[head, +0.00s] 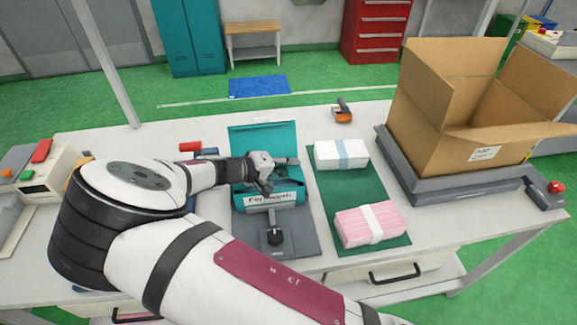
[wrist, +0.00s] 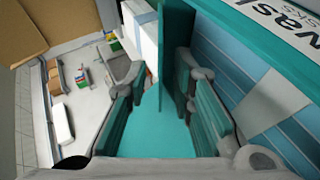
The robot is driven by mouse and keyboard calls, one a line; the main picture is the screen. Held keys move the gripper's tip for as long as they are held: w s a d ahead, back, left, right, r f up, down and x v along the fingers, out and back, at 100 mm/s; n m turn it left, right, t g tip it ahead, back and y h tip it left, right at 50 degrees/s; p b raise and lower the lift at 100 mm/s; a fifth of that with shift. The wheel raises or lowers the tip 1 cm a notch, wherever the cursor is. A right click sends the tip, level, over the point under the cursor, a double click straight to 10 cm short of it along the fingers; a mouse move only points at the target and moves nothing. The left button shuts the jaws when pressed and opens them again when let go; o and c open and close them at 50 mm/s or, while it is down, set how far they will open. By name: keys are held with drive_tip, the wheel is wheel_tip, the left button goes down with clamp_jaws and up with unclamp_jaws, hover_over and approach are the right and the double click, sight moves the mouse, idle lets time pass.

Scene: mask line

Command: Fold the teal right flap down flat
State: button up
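The teal carton (head: 270,196) sits on a grey fixture, its tall back lid (head: 262,138) standing up. My gripper (head: 285,162) is over the carton's right side, and the arm hides part of the carton's left. In the wrist view, the right flap (wrist: 175,40) is a teal panel standing up between my fingers. The gripper (wrist: 158,95) is open there, with a clear gap on the flap's left. The right finger is close to the flap; I cannot tell whether they touch. Pale blue masks (wrist: 240,65) with a white band lie inside the carton.
A white bundle (head: 341,154) and a pink bundle (head: 368,224) lie on a green mat (head: 341,192) just right of the carton. A large open cardboard box (head: 440,125) stands on a grey scale farther right. An orange-and-black tool (head: 343,112) lies behind the mat.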

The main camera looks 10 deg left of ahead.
drive_tip(key=v, duration=1.2)
drive_tip(key=shift+f, duration=0.1)
